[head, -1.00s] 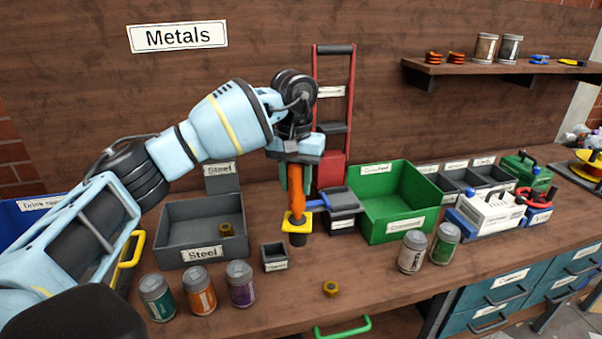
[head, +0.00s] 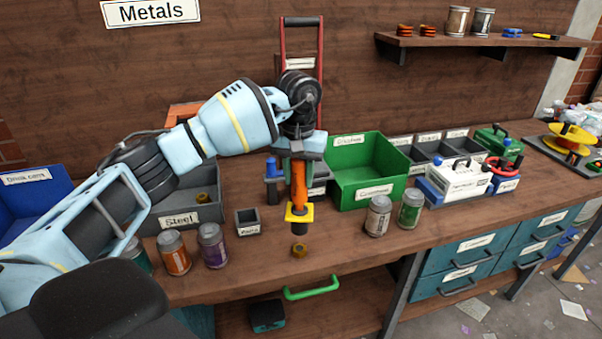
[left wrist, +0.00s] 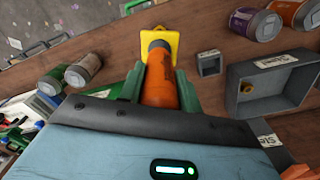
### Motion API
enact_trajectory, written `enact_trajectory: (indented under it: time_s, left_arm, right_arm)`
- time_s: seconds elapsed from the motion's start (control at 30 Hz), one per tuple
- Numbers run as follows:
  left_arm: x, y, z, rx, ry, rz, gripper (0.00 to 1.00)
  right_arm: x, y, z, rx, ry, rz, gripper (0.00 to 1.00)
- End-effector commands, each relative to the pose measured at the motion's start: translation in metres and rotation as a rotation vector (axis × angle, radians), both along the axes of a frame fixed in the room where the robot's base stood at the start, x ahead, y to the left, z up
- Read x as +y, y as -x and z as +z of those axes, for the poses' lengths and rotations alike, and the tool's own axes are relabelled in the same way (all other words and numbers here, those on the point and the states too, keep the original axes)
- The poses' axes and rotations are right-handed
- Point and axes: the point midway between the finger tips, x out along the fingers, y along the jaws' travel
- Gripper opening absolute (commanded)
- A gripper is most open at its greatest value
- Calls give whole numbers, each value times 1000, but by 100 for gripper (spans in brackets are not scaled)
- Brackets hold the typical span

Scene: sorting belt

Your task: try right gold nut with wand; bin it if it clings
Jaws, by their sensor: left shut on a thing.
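My left gripper (head: 297,165) is shut on the orange wand (head: 299,186) and holds it upright, tip down. The wand has a yellow square collar and a dark tip. It also shows in the left wrist view (left wrist: 160,85) between my green fingers (left wrist: 158,92). The gold nut (head: 299,250) lies on the bench just below the wand's tip; a small gap seems to show between them. In the left wrist view this nut is hidden. Another gold nut lies in the grey Steel bin (head: 190,215), and shows in the left wrist view (left wrist: 246,88). My right gripper is not in view.
A green bin (head: 368,187) stands behind and right of the wand. A small grey box (head: 248,222) stands left of it. Cans (head: 174,253) stand at the front left, with two more (head: 379,217) to the right. A green handle (head: 312,289) juts out below the bench edge.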

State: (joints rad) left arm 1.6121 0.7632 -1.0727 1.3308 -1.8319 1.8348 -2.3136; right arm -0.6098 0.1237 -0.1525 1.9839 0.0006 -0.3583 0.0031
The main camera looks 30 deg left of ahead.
Motion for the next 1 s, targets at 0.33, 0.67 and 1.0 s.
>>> enact_trajectory:
  time_s: [0.33,0.67,1.0]
  left_arm:
    - [0,0,-10,0,0,-1,6]
    - [0,0,-37,2,0,-1,6]
    - [0,0,-57,-1,0,-1,6]
  right_arm:
    - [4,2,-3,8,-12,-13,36]
    - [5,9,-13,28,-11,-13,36]
    - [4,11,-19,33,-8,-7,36]
